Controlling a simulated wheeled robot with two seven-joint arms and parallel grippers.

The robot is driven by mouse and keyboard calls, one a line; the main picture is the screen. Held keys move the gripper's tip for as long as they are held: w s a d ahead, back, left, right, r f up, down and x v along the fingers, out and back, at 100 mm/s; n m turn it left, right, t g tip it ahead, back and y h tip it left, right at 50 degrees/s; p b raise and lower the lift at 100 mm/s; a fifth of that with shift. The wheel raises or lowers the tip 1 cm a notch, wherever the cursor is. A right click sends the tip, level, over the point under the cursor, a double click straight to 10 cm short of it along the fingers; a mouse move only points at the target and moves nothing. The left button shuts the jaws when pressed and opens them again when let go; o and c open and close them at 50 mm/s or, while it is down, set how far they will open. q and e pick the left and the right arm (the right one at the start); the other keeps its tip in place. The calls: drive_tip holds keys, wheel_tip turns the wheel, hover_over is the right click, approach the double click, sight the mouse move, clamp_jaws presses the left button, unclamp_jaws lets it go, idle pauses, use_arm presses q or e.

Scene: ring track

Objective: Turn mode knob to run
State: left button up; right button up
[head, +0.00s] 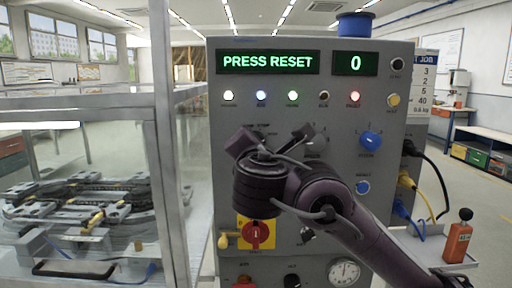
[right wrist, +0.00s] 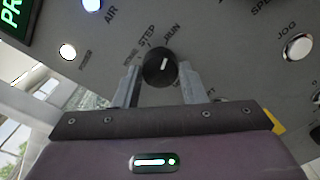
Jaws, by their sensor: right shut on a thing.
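The mode knob (right wrist: 159,68) is round and black with a white pointer mark. In the right wrist view its pointer is up and slightly right, toward the RUN label. HOME and STEP labels are to its left. My right gripper (right wrist: 160,82) is shut on the knob, with one finger on each side of it. In the head view my right gripper and wrist (head: 258,160) cover the knob in front of the grey control panel (head: 225,165). The display (head: 263,62) reads PRESS RESET, and the fault lamp (head: 354,97) is lit red. My left gripper is not in view.
A blue knob (head: 370,141) and a blue button (head: 362,187) are to the right. A red switch (head: 256,234) on yellow is below my wrist. A glass-walled enclosure (head: 165,170) stands left.

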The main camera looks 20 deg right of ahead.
drive_tip(key=o, duration=1)
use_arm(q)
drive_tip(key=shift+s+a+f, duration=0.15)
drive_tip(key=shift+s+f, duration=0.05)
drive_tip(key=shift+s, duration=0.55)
use_arm(e)
drive_tip(key=v, duration=0.7)
drive_tip(key=shift+s, duration=0.4)
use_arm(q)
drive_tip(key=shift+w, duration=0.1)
